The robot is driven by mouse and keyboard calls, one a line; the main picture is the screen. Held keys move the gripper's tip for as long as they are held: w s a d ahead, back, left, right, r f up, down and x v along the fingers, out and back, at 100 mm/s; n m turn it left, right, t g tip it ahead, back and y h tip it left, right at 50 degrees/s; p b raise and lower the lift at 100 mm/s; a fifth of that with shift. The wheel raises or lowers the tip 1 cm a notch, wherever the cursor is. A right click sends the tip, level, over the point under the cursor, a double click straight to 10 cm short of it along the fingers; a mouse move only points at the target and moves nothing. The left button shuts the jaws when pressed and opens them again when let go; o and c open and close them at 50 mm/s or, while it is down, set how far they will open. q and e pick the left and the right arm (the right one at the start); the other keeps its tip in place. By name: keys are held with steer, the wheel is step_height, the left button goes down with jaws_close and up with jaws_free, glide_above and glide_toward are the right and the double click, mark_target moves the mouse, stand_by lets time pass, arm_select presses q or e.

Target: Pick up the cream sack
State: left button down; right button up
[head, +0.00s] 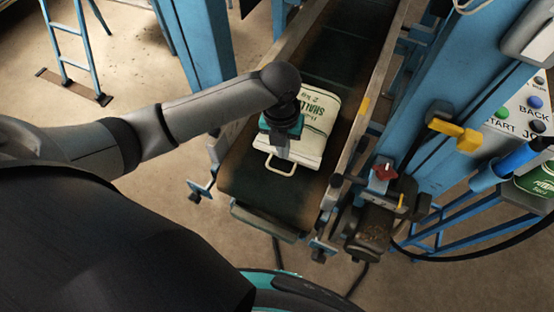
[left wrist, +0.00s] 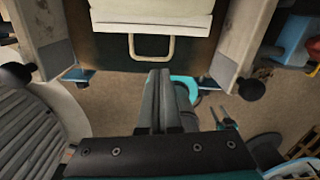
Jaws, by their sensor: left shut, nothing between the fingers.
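The cream sack (head: 318,106) lies flat on the dark conveyor belt, with green lettering and a pale loop handle (head: 281,165) at its near end. In the left wrist view the sack's edge (left wrist: 150,22) is at the top, and the handle (left wrist: 152,58) hangs from it toward the fingers. My left gripper (head: 282,150) is over the near part of the sack and hides some of it. Its fingers (left wrist: 161,76) are together and empty, apart from the handle in the wrist picture. My right gripper is not in view.
The conveyor belt (head: 257,178) has raised side rails. A blue machine frame with a control panel (head: 515,112) and a red knob (head: 383,172) stands close on the right. Part of a green-labelled thing (head: 538,182) shows at the right edge. Open floor lies left.

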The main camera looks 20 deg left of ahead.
arm_select(q)
steer(key=f, duration=0.3)
steer(key=a+f+m+b, duration=0.1)
steer(key=f, duration=0.2)
steer(key=w+a+f+m+b, duration=0.1)
steer(key=f, duration=0.2)
steer(key=shift+w+a+f+y, duration=0.1)
steer(key=shift+f+y, duration=0.2)
steer(key=s+p, duration=0.7)
steer(key=s, duration=0.3)
steer(key=shift+s+a+p, duration=0.15)
steer(key=shift+s+p, duration=0.15)
steer(key=shift+s, duration=0.05)
